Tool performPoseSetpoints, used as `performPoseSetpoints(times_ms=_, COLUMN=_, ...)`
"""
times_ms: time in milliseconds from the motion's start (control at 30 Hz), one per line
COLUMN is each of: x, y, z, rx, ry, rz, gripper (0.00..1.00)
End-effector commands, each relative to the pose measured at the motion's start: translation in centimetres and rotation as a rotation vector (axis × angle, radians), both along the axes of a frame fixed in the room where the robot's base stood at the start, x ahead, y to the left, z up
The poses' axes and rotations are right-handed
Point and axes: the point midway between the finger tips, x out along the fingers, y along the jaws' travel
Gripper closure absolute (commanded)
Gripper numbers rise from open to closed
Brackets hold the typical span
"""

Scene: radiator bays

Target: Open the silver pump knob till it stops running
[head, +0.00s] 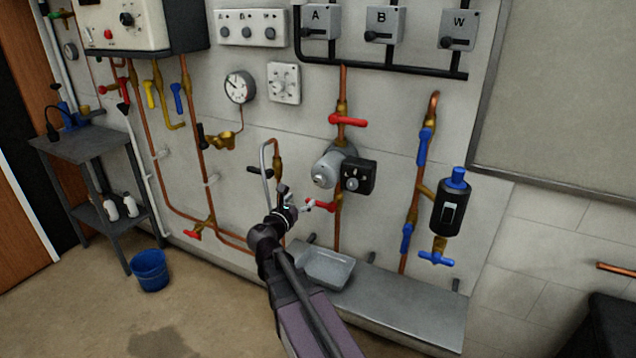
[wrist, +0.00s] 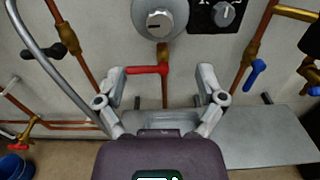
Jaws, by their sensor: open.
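The pump (head: 333,158) is a round grey body on a vertical copper pipe. Its silver knob (head: 321,181) sits at the centre of its face and shows a dark slot. In the wrist view the silver knob (wrist: 159,22) is near the top edge, above and between my fingers. A black box (head: 359,176) with a grey dial is fixed to the pump's right; the dial (wrist: 224,14) also shows in the wrist view. My gripper (head: 299,204) is open and empty, below and left of the knob, apart from it.
A red lever (wrist: 147,69) crosses the pipe below the pump, seen between my fingers. Another red lever (head: 347,121) is above the pump. A bent grey pipe (head: 265,160) stands left. A grey tray (head: 328,269) rests on the ledge (head: 400,305) below.

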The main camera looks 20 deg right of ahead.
Motion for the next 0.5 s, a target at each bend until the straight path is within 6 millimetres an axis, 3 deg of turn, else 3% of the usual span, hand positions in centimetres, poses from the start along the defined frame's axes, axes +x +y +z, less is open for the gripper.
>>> performPoseSetpoints(times_ms=500, x=5.0, y=-6.1, z=0.0, rx=0.0, ry=0.0, rz=-0.001, gripper=0.11)
